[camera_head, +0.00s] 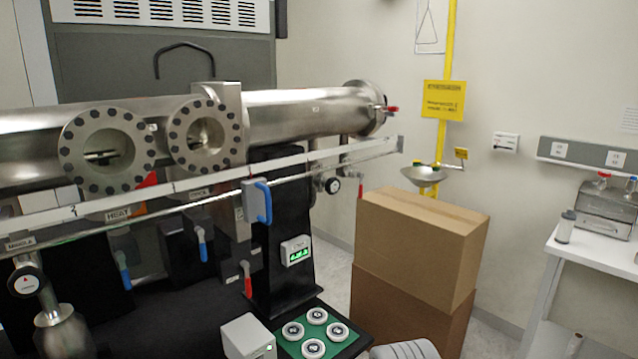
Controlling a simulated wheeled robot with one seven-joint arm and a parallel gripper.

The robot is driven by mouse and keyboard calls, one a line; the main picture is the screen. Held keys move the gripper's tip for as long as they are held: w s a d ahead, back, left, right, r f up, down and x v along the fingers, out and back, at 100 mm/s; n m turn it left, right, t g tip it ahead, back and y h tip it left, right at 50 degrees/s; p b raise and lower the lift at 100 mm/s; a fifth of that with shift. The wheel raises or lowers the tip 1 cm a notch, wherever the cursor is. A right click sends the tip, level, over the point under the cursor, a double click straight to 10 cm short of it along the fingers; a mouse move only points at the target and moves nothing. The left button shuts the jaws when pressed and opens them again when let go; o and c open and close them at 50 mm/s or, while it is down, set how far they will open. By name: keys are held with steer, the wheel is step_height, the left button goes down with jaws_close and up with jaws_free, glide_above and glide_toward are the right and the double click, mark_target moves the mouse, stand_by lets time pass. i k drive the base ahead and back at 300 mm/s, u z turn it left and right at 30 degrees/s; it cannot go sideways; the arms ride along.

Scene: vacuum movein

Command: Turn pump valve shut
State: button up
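A steel vacuum chamber (300,115) runs across the left and middle, with round bolted ports on its front. Several handles show around it: a large blue handle (264,203) on a grey block, a blue lever (202,245), another blue lever (123,270) at the left and a red lever (248,280) lower down. A small red handle (391,109) sits at the chamber's right end. A round black-and-white knob (333,186) is below the rail. I cannot tell which is the pump valve, or whether it is shut. My gripper is not in view.
A long metal rail (355,152) crosses in front of the chamber. Stacked cardboard boxes (420,240) stand at the right. A green tray (345,343) with white discs and a grey box (248,338) are low in front. A white bench (600,248) is far right.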

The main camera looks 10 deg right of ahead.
mark_target(332, 185)
steer(key=z, duration=1.55)
steer(key=i, duration=1)
steer(key=u, duration=0.9)
